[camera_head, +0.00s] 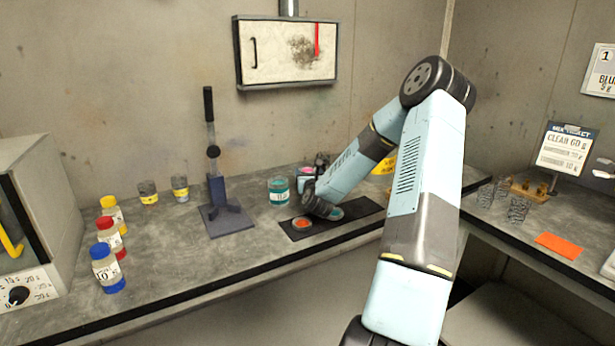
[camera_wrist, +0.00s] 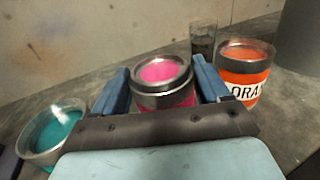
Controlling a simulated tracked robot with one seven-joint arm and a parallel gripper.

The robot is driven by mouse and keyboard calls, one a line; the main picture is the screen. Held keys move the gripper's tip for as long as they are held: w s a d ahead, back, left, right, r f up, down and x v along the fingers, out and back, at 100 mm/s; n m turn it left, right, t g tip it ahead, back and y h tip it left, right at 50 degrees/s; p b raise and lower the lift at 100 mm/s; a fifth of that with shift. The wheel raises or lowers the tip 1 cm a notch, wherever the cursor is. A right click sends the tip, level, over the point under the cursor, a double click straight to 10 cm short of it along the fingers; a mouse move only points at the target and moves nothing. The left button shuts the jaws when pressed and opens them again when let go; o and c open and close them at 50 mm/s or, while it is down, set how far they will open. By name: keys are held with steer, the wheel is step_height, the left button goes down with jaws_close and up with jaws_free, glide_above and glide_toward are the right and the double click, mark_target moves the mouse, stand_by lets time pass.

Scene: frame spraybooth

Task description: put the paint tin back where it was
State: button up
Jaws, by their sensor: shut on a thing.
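A paint tin with bright pink paint and a metal rim (camera_wrist: 165,75) sits between the two blue fingers of my gripper (camera_wrist: 158,83) in the wrist view. The gripper is shut on it. In the head view the pink tin (camera_head: 305,171) shows in part behind my wrist, near the back of the bench; my fingers are mostly hidden there. I cannot tell whether its base touches the bench. A teal tin (camera_head: 279,190) stands just left of it and also shows in the wrist view (camera_wrist: 55,133). An orange tin (camera_wrist: 245,72) stands to the right in the wrist view.
A dark glass (camera_wrist: 203,38) stands behind the pink tin. A blue lever press (camera_head: 217,190) stands left. Several capped bottles (camera_head: 107,265) line the left bench.

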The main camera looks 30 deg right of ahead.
steer(key=shift+f, duration=0.25)
steer(key=o, duration=1.3)
steer(key=shift+o, duration=0.2)
